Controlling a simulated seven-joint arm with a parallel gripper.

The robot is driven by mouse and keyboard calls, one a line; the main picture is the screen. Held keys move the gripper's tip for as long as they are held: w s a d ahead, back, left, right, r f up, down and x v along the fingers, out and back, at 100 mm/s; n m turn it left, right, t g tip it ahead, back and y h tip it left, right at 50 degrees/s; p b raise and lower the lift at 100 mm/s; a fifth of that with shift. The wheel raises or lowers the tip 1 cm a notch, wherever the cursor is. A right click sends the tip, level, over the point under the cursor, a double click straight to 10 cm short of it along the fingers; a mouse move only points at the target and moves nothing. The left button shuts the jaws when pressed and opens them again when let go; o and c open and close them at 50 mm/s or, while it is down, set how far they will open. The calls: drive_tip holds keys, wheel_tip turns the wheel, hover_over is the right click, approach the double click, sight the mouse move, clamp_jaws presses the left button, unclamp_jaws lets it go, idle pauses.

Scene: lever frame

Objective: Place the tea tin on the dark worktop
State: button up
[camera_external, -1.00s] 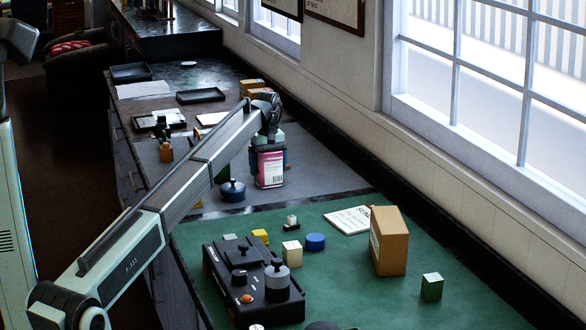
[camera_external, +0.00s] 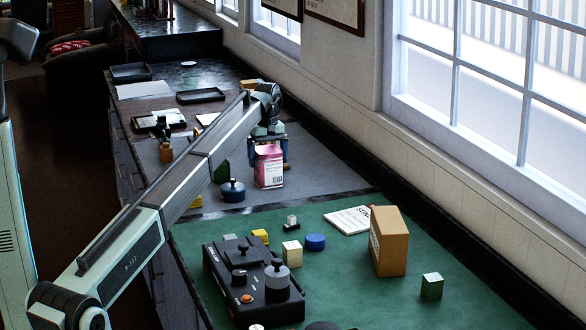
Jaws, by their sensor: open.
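The tea tin, a pink tin with a white label (camera_external: 269,168), stands upright on a grey surface in the middle of the counter. My gripper (camera_external: 268,158) is open above and slightly behind it, with a finger showing at each side of the tin's upper part. I cannot tell whether the fingers touch it. The dark worktop (camera_external: 335,197) shows as a dark marbled strip between the grey surface and the green mat, and again farther back.
A blue lidded pot (camera_external: 233,191) stands just left of the tin. The green mat (camera_external: 360,290) in front holds a black control box (camera_external: 250,285), a cardboard box (camera_external: 389,242) and several small blocks. Black trays (camera_external: 201,95) and papers lie farther back. A wall with windows runs along the right.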

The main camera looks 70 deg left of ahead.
wheel_tip(320, 180, up, 9)
drive_tip(key=shift+r, duration=0.15)
